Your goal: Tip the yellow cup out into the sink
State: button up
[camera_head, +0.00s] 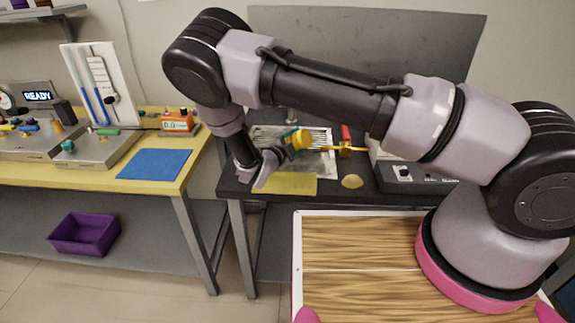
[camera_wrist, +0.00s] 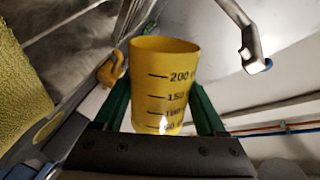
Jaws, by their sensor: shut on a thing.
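My gripper (camera_head: 292,142) is shut on the yellow cup (camera_head: 303,140) above the sink (camera_head: 322,163) on the dark counter. In the wrist view, the cup (camera_wrist: 162,90) sits between the two green fingers (camera_wrist: 162,108), and its side shows dark volume marks up to 200. The cup appears tipped well over from upright. Its mouth points away from my gripper. The inside of the cup is hidden, and I cannot tell whether anything is in it. The arm and gripper cover part of the sink in the head view.
A metal spout (camera_wrist: 243,30) hangs near the cup in the wrist view. A yellow cloth (camera_head: 285,184) and a pale yellow disc (camera_head: 352,181) lie at the counter's front. A grey device (camera_head: 405,174) stands right of the sink. The yellow table (camera_head: 110,182) is at left.

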jog(key=shift+w+a+r+n, duration=0.2)
jog(key=shift+a+n, duration=0.15)
jog(key=shift+n, duration=0.45)
dwell(0.6)
dwell(0.9)
